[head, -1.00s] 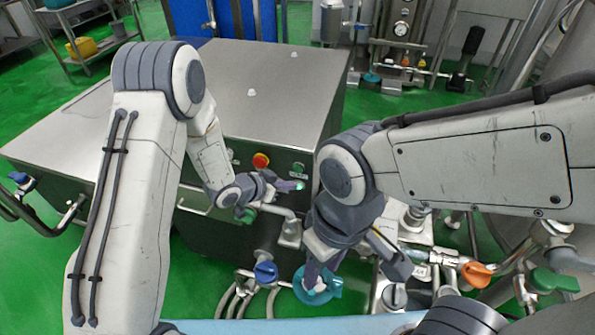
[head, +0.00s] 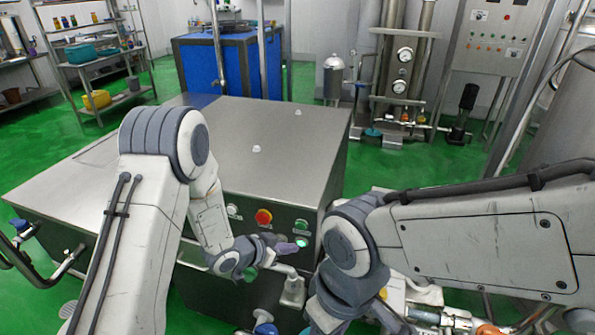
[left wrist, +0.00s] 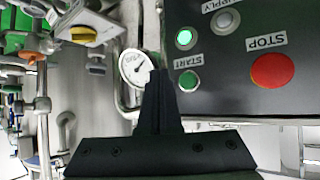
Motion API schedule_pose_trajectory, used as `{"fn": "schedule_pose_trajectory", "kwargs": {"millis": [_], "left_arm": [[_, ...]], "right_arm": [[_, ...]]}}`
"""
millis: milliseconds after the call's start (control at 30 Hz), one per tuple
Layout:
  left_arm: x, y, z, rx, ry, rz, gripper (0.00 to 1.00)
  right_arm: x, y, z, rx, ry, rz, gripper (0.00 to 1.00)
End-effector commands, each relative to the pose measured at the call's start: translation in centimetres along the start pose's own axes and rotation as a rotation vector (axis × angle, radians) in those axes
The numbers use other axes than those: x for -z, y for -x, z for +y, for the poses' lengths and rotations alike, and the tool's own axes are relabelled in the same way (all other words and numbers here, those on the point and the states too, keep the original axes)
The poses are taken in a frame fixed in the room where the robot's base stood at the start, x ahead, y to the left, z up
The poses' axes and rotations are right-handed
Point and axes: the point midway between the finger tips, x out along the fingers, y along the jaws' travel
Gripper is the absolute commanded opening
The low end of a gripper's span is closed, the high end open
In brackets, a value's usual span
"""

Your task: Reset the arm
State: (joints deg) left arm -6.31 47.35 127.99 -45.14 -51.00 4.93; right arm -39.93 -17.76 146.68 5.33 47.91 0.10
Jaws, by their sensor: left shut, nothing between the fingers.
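My left arm comes in from the left in the head view. Its gripper (head: 288,248) is close to the front control panel of the steel cabinet, next to a lit green lamp (head: 302,243). In the left wrist view the dark fingers (left wrist: 160,84) are shut with nothing between them. They appear just left of the green START button (left wrist: 188,80); I cannot tell whether they touch it. The lit green lamp (left wrist: 184,37) and the red STOP button (left wrist: 272,71) also show there. My right arm comes in from the right; its fingertips lie below the head view.
The steel cabinet (head: 262,128) has a flat top with two small knobs. A red STOP button (head: 264,217) is on its front. A pressure gauge (left wrist: 135,67) stands beside the panel in the left wrist view. Valves and pipes crowd the lower right. Green floor (head: 385,160) is open behind.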

Motion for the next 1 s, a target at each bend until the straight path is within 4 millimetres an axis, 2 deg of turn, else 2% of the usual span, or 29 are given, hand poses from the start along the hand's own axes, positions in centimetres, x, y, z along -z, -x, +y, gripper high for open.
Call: {"fn": "schedule_pose_trajectory", "kwargs": {"millis": [167,267,367,533,700,800,900,1000], "left_arm": [[1.0,0.6,0.1,0.035,-0.021,-0.052,0.00],[2.4,2.2,0.5,0.098,-0.039,-0.147,0.00],[3.6,5.1,1.8,0.168,-0.035,-0.271,0.00],[4.0,11.8,6.3,0.229,0.035,-0.480,0.00],[2.3,19.3,12.9,0.188,0.132,-0.674,0.00],[1.1,23.0,16.4,0.135,0.176,-0.766,0.00],[0.0,25.7,18.9,0.085,0.202,-0.833,0.00],[-0.5,27.1,20.2,0.056,0.215,-0.870,0.00]], "right_arm": [[0.0,-0.1,0.0,0.000,0.000,0.000,0.46],[0.0,-0.2,0.0,0.000,0.000,0.000,0.46],[0.0,-0.3,0.0,0.000,0.000,0.000,0.46],[0.0,-0.6,0.0,0.000,0.001,0.000,0.46],[0.0,-0.8,0.1,0.000,0.001,0.000,0.46],[-0.1,-0.9,0.1,0.000,0.001,0.000,0.46],[-0.1,-0.9,0.1,0.000,0.001,0.000,0.46],[-0.1,-0.9,0.1,0.000,0.001,0.000,0.46]]}}
